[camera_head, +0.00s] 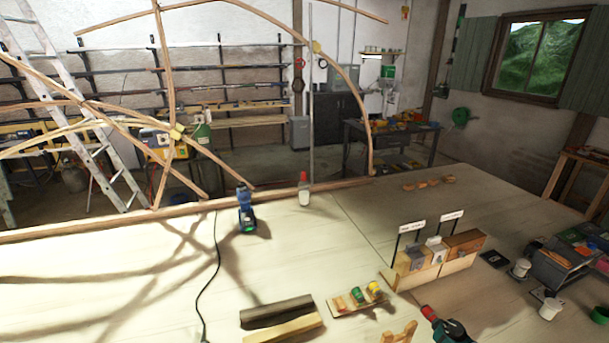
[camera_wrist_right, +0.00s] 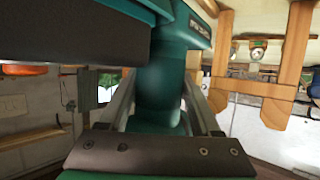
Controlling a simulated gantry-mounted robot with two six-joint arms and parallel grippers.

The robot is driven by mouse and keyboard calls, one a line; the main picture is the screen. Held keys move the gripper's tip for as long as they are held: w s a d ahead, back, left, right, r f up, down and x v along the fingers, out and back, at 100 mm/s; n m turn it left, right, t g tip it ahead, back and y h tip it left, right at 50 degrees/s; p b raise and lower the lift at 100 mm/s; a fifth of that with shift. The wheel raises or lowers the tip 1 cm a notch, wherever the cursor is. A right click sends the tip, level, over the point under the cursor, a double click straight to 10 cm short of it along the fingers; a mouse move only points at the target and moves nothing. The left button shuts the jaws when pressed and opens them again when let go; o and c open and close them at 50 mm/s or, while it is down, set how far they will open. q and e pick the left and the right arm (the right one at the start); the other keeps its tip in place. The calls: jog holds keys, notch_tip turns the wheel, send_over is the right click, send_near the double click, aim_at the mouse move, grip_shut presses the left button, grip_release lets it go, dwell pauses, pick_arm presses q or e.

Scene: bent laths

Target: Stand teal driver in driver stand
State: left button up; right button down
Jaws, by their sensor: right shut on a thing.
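The teal driver (camera_head: 452,330) shows at the bottom edge of the head view, partly cut off, with a red tip pointing up and left. In the right wrist view its teal body (camera_wrist_right: 160,75) fills the middle, very close. My right gripper (camera_wrist_right: 161,108) is shut on the driver, one grey finger on each side of its teal grip. A small light wooden frame (camera_head: 401,334), perhaps the driver stand, is just left of the driver in the head view. A similar forked wooden frame (camera_wrist_right: 262,87) shows right of the driver in the right wrist view. My left gripper is not in view.
A blue driver (camera_head: 246,210) stands on the bench near a red-capped bottle (camera_head: 304,190). Labelled wooden bins (camera_head: 440,262), a small tray of coloured items (camera_head: 358,300) and wooden blocks (camera_head: 280,319) lie nearby. White cups (camera_head: 550,308) are at right. The bench's centre is mostly clear.

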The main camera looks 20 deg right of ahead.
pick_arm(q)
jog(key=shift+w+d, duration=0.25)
pick_arm(e)
jog(key=s+a+r+n+y, duration=0.1)
jog(key=a+n+y, duration=0.4)
jog(key=a, duration=0.7)
jog(key=s+a+r+n+t+y, duration=0.1)
jog(key=s+a+r+n+y, duration=0.1)
jog(key=a, duration=1.1)
jog(key=s+a+r+n+t+y, duration=0.1)
jog(key=s+a+n+y, duration=0.2)
jog(key=a+n+y, duration=0.4)
jog(key=a+y, duration=0.2)
jog(key=a, duration=0.4)
jog(key=shift+s+r+n, duration=0.2)
jog(key=shift+r+n, duration=0.1)
jog(key=shift+r, duration=0.1)
